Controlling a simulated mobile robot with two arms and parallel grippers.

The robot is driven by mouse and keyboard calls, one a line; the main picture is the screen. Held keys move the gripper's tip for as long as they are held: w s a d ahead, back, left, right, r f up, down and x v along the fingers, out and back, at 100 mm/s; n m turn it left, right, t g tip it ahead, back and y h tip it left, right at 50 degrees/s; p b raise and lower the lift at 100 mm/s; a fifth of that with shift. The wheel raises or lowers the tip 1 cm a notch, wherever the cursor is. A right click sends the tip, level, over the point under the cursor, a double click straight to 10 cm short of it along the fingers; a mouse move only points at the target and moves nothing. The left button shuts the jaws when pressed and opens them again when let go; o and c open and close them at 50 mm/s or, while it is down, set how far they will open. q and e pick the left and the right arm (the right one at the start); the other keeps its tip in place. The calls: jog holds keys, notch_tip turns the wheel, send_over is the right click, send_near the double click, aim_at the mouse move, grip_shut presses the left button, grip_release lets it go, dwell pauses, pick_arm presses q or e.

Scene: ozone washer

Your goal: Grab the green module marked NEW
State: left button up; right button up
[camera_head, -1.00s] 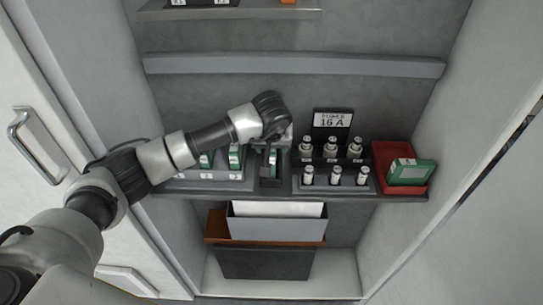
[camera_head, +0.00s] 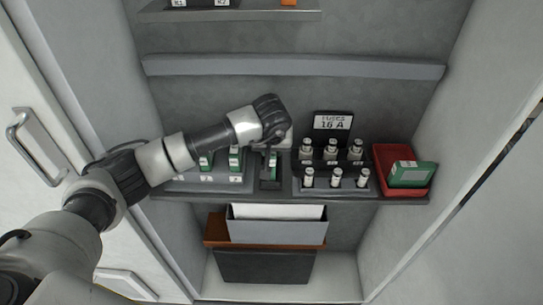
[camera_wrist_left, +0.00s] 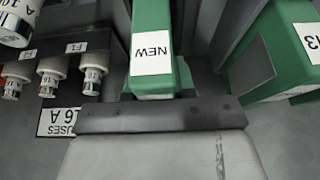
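The green module marked NEW (camera_wrist_left: 152,50) stands upright in the middle of the left wrist view, its white label facing me. In the head view its green side (camera_head: 273,164) shows in a narrow dark holder (camera_head: 270,184) on the shelf. My left gripper (camera_head: 268,155) is right at this module, pointing down, and covers part of it. In the left wrist view a grey gripper part with a dark bar lies just below the module. Whether the fingers are closed on it cannot be told. My right gripper is not in view.
A grey rack with other green modules (camera_head: 235,158) is left of the holder; one shows in the left wrist view (camera_wrist_left: 275,50). Right are a fuse rack (camera_head: 335,181) with several fuses and a red bin (camera_head: 385,158) holding a green module (camera_head: 411,175). A shelf (camera_head: 293,66) runs above.

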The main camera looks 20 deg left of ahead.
pick_arm(q)
grip_shut()
